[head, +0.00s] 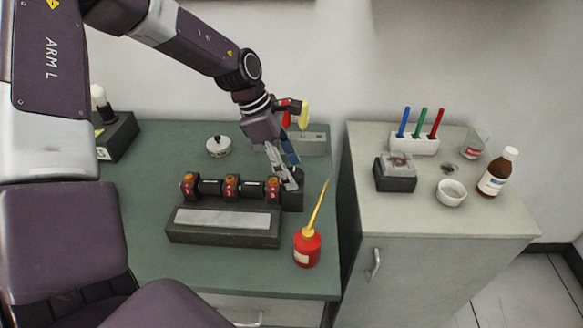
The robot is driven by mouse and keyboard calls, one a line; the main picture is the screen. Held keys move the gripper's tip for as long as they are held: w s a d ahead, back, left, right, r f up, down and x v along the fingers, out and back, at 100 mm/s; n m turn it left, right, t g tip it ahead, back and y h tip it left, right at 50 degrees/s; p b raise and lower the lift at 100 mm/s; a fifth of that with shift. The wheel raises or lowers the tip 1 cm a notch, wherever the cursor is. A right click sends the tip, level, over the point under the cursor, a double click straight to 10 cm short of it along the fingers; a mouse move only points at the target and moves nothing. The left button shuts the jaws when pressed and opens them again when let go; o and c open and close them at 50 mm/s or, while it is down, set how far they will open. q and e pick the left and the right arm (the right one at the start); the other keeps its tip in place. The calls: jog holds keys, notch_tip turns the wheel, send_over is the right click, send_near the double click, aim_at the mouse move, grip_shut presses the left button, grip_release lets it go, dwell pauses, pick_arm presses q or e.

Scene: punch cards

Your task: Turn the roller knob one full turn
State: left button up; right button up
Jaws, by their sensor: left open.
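The roller device stands on the green table, with a dark base (180,236) and a pale strip along its top. Its black roller (210,187) lies crosswise behind the strip and carries three orange-red numbered wheels (231,187). My left gripper (291,184) points down at the roller's right end, beside the rightmost wheel. It is open. A dark block (295,201) shows just below and beside its fingertips. The roller knob cannot be made out clearly; the gripper may hide it. I cannot tell whether the fingers touch anything. My right gripper is out of view.
A red oil can (307,248) with a long yellow spout stands close to the gripper's front right. A white lidded pot (218,147) and a grey block (312,144) are behind. The right cabinet (390,215) holds pens, a bowl and a bottle.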

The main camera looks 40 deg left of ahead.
pick_arm(q)
jog(key=v, duration=1.1)
jog(key=shift+r, duration=0.3)
jog(key=shift+f, duration=0.1)
